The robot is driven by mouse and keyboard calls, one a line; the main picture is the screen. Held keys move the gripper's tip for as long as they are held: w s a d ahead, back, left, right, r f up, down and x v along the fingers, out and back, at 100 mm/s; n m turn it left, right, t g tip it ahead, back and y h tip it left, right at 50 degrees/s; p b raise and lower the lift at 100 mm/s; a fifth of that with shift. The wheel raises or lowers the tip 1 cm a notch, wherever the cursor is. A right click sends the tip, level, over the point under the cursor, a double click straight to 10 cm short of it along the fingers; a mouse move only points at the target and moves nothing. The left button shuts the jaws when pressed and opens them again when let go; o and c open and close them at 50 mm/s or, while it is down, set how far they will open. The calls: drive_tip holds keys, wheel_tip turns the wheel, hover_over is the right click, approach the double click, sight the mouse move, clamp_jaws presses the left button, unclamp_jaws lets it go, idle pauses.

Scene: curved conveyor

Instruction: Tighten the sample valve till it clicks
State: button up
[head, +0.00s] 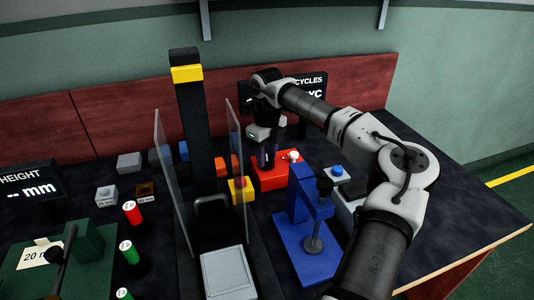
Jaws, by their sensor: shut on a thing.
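My gripper (268,163) points down over a red block (277,183) at the back middle of the table. Its dark fingers are shut on what I take to be the sample valve, on top of that block. The gripped part is mostly hidden by the fingers and too small to make out. A small white knob (293,156) shows just right of the fingers; I cannot tell whether it belongs to the valve. My arm reaches in from the right.
A blue clamp stand (306,243) stands in front right of the red block. A black column (194,130) with clear panels (173,185) rises to the left. A blue-buttoned box (337,178) sits to the right.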

sight(266, 158)
drive_tip(key=m, duration=0.4)
drive_tip(key=shift+m, duration=0.3)
drive_tip(key=m, duration=0.4)
drive_tip(key=shift+m, duration=0.3)
drive_tip(key=o, duration=1)
wheel_tip(266, 158, up, 14)
drive_tip(key=shift+f, duration=0.1)
idle(0.4)
